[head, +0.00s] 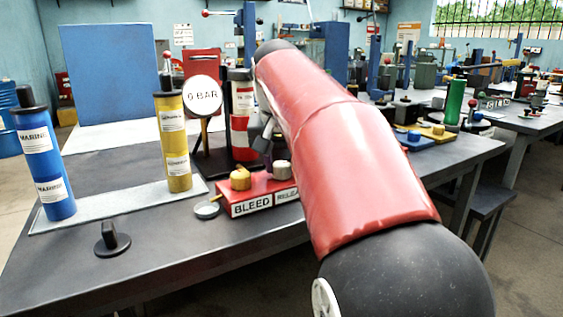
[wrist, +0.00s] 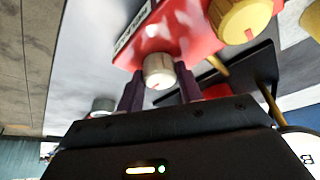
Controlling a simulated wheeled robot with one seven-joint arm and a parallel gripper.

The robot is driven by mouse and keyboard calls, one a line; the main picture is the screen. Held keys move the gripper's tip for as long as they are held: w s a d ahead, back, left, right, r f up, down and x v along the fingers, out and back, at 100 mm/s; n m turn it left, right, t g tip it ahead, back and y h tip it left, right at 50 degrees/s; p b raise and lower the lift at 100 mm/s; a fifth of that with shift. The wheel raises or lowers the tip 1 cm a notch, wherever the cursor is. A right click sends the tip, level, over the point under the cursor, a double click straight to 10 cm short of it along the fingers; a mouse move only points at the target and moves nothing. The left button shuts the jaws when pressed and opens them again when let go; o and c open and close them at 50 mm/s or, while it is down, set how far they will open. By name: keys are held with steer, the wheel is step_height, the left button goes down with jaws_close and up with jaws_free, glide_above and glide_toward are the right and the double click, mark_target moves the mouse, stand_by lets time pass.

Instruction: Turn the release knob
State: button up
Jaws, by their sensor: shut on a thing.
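The red box (head: 238,207) stands on the dark bench with a BLEED label and a partly covered label beside it on its front. The pale release knob (head: 282,171) is on its right part, and the yellow knob (head: 240,180) is on its left. In the wrist view the release knob (wrist: 158,70) is between the two dark fingers of my gripper (wrist: 159,80), which is shut on it. A red mark shows on the knob's face. The yellow knob (wrist: 243,20) is to the right, clear of the fingers. In the head view my red arm hides part of the box's right end.
A round 0 BAR gauge (head: 202,96) stands behind the box. A yellow bottle (head: 173,142) and a blue bottle (head: 43,163) stand on a pale tray (head: 120,207) to the left. A black knob-like piece (head: 112,240) lies in front. The bench's front left is mostly clear.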

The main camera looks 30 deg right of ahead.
mark_target(280, 184)
steer(key=o, duration=1)
steer(key=v, duration=0.7)
steer(key=shift+s+r, duration=0.1)
steer(key=shift+r, duration=0.3)
